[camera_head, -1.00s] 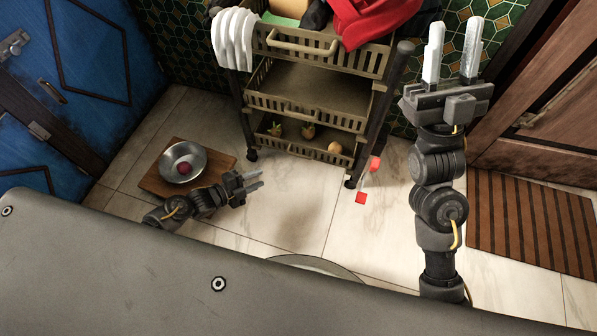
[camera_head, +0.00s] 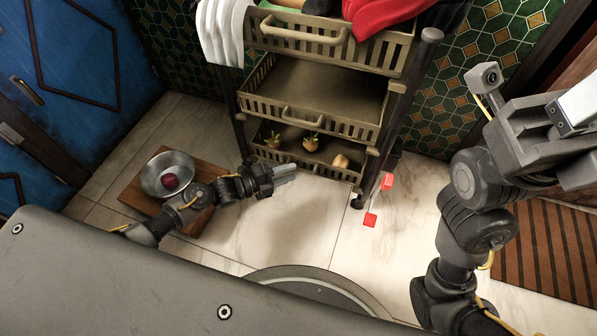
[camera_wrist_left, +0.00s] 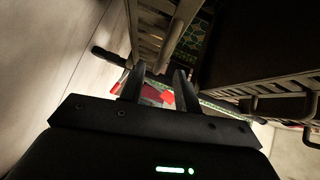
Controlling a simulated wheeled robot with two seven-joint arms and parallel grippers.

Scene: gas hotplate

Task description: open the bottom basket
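The bottom basket (camera_head: 335,174) is the lowest slatted tier of a brown cart and holds several vegetables. It sits within the cart frame. My left gripper (camera_head: 290,172) is low in front of its front wall, fingers pointing right. In the left wrist view its two fingers (camera_wrist_left: 157,85) are apart with a gap between them. Whether they touch the basket is unclear, and no handle of the bottom basket shows. My right gripper (camera_head: 575,108) is raised at the right edge, its fingertips cut off by the frame.
The middle basket (camera_head: 355,130) with its handle (camera_head: 303,118) is above, and the top basket (camera_head: 375,57) holds red cloth. A metal bowl (camera_head: 150,180) stands on a wooden board (camera_head: 196,222) at left. Red blocks (camera_head: 370,220) are right of the cart. Tiled floor lies in front.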

